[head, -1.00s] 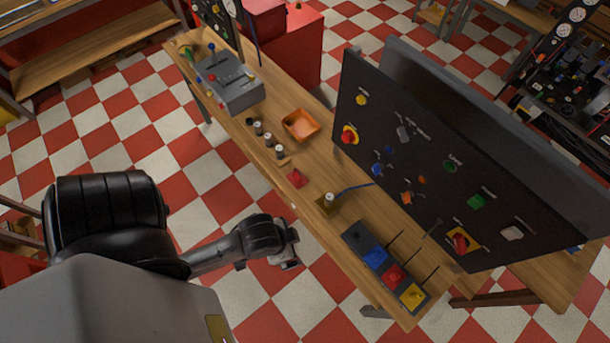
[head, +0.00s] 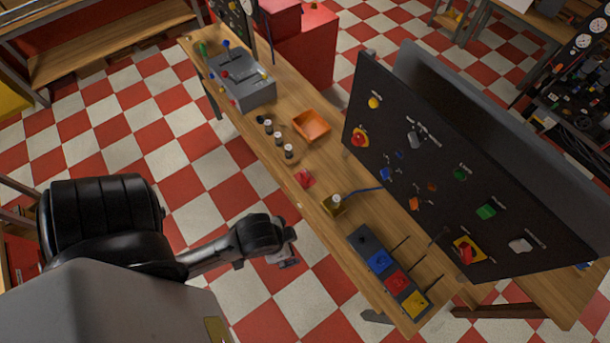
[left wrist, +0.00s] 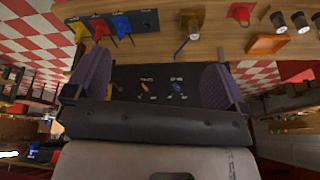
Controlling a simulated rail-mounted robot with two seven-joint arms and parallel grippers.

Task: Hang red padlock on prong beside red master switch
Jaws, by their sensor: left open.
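Red, blue and yellow blocks sit in a dark tray near the bench's front end. The red one (head: 397,283) may be the red padlock; its shackle is not clear. It also shows in the left wrist view (left wrist: 99,27). Another small red piece (head: 305,178) lies farther along the bench. The red master switch (head: 465,253) appears to be the red handle on a yellow plate low on the black panel. I cannot make out the prong clearly. My left gripper (head: 284,254) is off the bench's left edge, open and empty, its fingers (left wrist: 155,82) wide apart. My right gripper is not in view.
The black panel (head: 400,180) stands tilted along the bench's right side. Thin dark rods rise by the tray (head: 361,241). An orange bin (head: 311,126), several small cylinders (head: 268,125) and a grey control box (head: 242,80) stand farther back. Checkered floor is clear left of the bench.

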